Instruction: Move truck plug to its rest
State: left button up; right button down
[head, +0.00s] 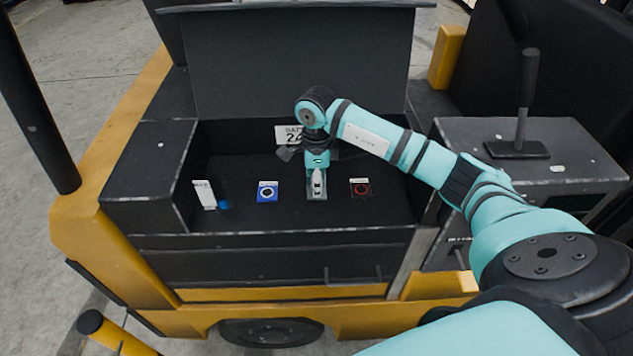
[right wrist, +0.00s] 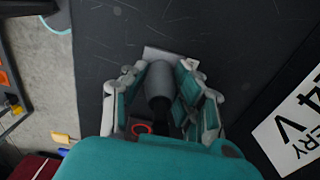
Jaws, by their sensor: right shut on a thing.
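A grey cylindrical plug (right wrist: 158,84), which looks like the truck plug, is between the fingers of my right gripper (right wrist: 160,95). The gripper is shut on it. A dark part, perhaps its cable, runs from its near end. In the head view, my right gripper (head: 317,184) points down into the open black compartment, over a small grey plate (head: 312,196) between the blue and red fittings. Part of this plate shows beyond the plug in the right wrist view (right wrist: 150,52). Whether the plug touches the plate cannot be told. My left gripper is not in view.
A blue-framed round fitting (head: 267,191) is left of the gripper, a red-ringed one (head: 360,188) right. A white label (head: 205,194) with a blue knob (head: 224,204) is farther left. The raised lid (head: 300,62) stands behind; a lever (head: 526,100) rises at right.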

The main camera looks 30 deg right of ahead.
jog(key=c, duration=1)
grip_release()
jog(key=shift+o, duration=0.2)
notch_tip(320, 180, up, 12)
